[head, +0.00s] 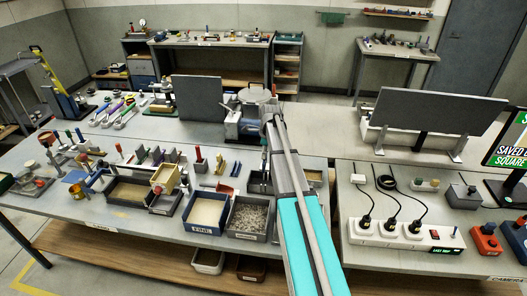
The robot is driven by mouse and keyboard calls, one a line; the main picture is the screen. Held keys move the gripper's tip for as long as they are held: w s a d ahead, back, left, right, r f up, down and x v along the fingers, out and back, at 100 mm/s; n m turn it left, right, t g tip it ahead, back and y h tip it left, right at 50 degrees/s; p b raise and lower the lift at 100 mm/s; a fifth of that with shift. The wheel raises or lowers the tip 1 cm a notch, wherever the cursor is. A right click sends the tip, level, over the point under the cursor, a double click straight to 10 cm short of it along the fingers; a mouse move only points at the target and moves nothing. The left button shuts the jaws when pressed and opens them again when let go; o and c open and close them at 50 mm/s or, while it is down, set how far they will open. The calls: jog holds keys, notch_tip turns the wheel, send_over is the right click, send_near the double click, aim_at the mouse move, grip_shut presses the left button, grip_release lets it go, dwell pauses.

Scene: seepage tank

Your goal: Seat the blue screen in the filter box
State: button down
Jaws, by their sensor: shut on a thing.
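My arm runs up the middle of the head view, and I cannot make out my gripper at its far end. What it holds is hidden. I cannot pick out the blue screen for certain. I cannot tell which container is the filter box. A dark blue bin labelled FINE (205,213), with pale sand in it, stands at the table's front, left of my arm. A small pale yellow open box (165,178) stands behind and left of it.
A gravel bin (248,217) stands close beside my arm. A dark tray (128,192) and many small tools crowd the left. A white power strip (407,234) with black plugs lies right of my arm. Grey panels (199,101) stand at the back.

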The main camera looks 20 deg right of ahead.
jog(key=shift+f, duration=0.1)
dwell(0.3)
jog(key=shift+f+b, duration=2.85)
jog(key=shift+b, duration=0.1)
jog(key=shift+f+b, duration=2.65)
jog(key=shift+c, duration=1.1)
grip_release()
jog(key=shift+r, duration=0.15)
notch_tip(320, 180, up, 11)
jog(key=p, duration=1.1)
jog(key=w+d+f+b, duration=0.2)
jog(key=w+d, duration=0.5)
jog(key=w, duration=0.2)
jog(key=shift+f, duration=0.3)
